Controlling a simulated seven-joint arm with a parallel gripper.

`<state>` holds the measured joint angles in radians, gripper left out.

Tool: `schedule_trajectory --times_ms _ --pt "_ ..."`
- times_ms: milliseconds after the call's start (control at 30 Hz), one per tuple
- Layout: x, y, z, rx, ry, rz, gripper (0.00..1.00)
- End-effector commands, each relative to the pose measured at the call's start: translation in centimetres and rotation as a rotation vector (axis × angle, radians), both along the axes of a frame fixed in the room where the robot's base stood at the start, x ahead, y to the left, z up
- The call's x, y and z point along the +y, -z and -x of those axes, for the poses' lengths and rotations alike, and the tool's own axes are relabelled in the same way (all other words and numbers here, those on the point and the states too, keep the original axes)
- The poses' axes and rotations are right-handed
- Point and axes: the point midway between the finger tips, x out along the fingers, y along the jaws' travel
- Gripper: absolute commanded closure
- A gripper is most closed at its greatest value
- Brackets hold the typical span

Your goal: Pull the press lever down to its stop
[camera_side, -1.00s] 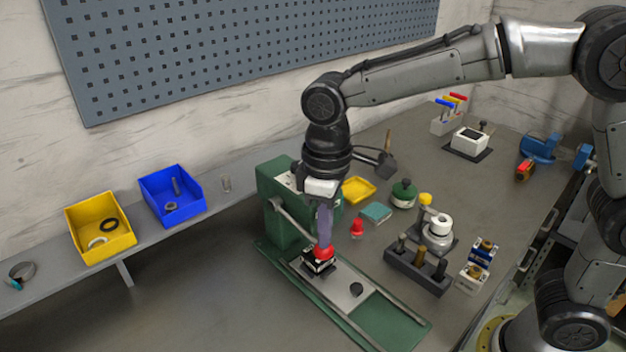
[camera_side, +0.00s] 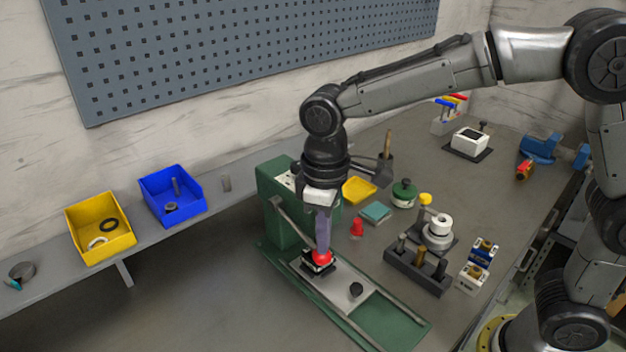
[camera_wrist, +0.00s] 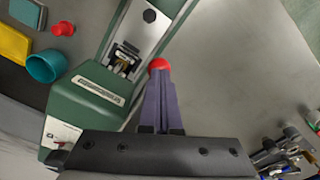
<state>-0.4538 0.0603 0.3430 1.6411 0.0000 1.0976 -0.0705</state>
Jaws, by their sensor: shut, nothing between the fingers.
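The green press (camera_side: 275,190) stands on the bench, with a long green base that carries a grey metal bed (camera_side: 345,288). Its grey lever (camera_side: 290,217) slopes down from the pivot to a red knob (camera_side: 321,258), low beside a small black fixture (camera_side: 308,268) on the bed. My gripper (camera_side: 322,248) is shut, with its purple fingers pointing down onto the knob. In the wrist view the fingertips (camera_wrist: 158,77) meet the red knob (camera_wrist: 159,64) and hide part of it. Nothing is between the fingers. I cannot tell whether the lever touches its stop.
Right of the press stand a red piece (camera_side: 357,228), a teal block (camera_side: 376,212), a yellow tray (camera_side: 358,190) and a dark rack (camera_side: 417,270) with pegs. Yellow (camera_side: 100,228) and blue (camera_side: 172,195) bins sit on the left ledge. The bench front-left of the press is clear.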

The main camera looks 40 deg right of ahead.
Motion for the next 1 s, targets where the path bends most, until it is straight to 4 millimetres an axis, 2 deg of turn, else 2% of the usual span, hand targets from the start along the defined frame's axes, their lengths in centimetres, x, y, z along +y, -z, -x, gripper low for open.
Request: schedule_trajectory --times_ms 1000 --pt "0.0 1.9 -0.5 0.003 0.000 0.002 1.00"
